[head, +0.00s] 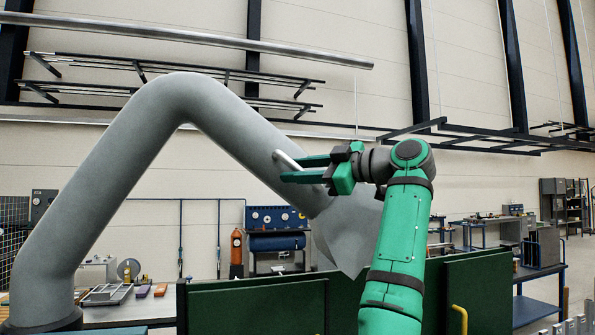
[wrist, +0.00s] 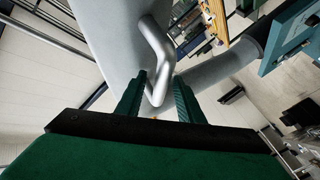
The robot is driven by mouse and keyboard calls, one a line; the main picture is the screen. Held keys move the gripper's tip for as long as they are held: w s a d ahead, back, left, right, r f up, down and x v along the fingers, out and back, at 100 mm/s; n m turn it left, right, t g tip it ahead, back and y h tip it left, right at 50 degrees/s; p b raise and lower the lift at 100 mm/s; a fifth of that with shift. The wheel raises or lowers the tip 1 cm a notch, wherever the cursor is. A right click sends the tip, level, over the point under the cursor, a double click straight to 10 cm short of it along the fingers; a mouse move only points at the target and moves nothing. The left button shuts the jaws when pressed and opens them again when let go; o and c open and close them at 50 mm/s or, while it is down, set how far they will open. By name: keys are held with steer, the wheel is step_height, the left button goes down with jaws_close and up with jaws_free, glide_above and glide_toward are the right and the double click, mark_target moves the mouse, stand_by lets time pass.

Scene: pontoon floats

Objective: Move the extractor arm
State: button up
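The extractor arm (head: 130,150) is a thick grey bent tube. It rises from the lower left, bends at the top and slopes down right to a flared hood (head: 345,228). A pale bar handle (head: 287,160) stands out from its sloping section. In the wrist view the handle (wrist: 158,50) is a bent silver bar on the grey tube (wrist: 105,35). My gripper (head: 288,168) is at the handle, its green fingers pointing left. In the wrist view my fingers (wrist: 157,90) are apart, with the handle's near end between their tips and a gap on each side.
Dark green panels (head: 255,306) stand below the hood. A workbench (head: 125,312) with trays and tools is at lower left. An orange cylinder (head: 236,248) and a blue control unit (head: 277,219) stand behind. Metal racks (head: 170,68) run along the wall above.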

steer(key=shift+d, duration=0.15)
steer(key=v, duration=1)
steer(key=shift+s+d, duration=0.2)
steer(key=shift+d, duration=0.05)
steer(key=shift+a, duration=0.1)
